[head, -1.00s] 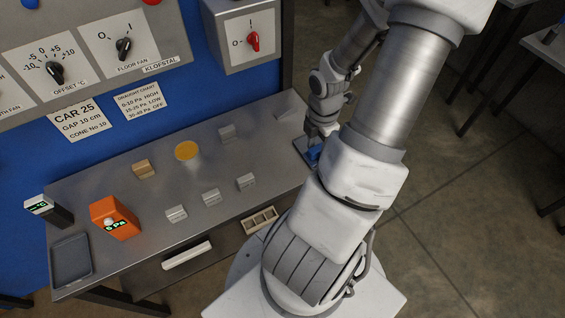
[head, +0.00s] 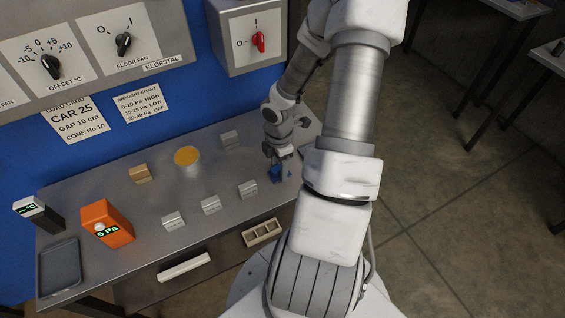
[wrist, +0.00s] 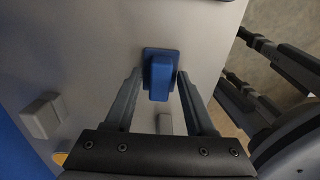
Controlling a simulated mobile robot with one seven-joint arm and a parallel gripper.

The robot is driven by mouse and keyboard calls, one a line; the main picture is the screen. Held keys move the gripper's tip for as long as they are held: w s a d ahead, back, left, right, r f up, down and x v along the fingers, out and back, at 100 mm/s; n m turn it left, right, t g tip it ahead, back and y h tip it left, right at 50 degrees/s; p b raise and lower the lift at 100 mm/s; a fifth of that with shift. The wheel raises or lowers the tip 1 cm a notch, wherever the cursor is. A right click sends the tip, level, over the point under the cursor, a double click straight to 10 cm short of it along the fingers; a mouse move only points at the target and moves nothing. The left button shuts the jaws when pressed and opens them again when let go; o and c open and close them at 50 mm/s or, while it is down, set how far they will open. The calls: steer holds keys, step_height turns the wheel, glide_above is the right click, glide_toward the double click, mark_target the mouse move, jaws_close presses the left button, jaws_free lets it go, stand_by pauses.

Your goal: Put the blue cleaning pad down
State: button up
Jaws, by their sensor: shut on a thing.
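The blue cleaning pad (head: 275,173) is over the right part of the grey metal table (head: 120,186) in the head view. My gripper (head: 283,170) is shut on it from above. In the wrist view the blue pad (wrist: 160,72) shows a raised blue grip on a wider base, between the two fingers of my gripper (wrist: 160,80). The pad's near side is partly hidden by my gripper in the head view. I cannot tell whether its underside touches the table.
Small grey blocks (head: 248,189) stand left of the pad, with another grey block (head: 230,139) behind. An orange-topped cup (head: 187,161), tan block (head: 140,174), orange meter (head: 106,223), black display device (head: 38,213) and dark tray (head: 59,268) are further left.

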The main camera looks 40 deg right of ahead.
steer(key=o, duration=1.2)
steer(key=shift+f, duration=0.1)
steer(key=shift+f+b, duration=0.2)
steer(key=shift+b, duration=0.2)
steer(key=r+p, duration=0.2)
steer(key=r, duration=0.4)
steer(key=r+p, duration=0.2)
steer(key=r, duration=0.3)
steer(key=s+r+p, duration=0.1)
steer(key=r+p, duration=0.1)
steer(key=r, duration=0.4)
steer(key=shift+d+r+p, duration=0.3)
steer(key=shift+d+p, duration=0.05)
steer(key=shift+d, duration=0.05)
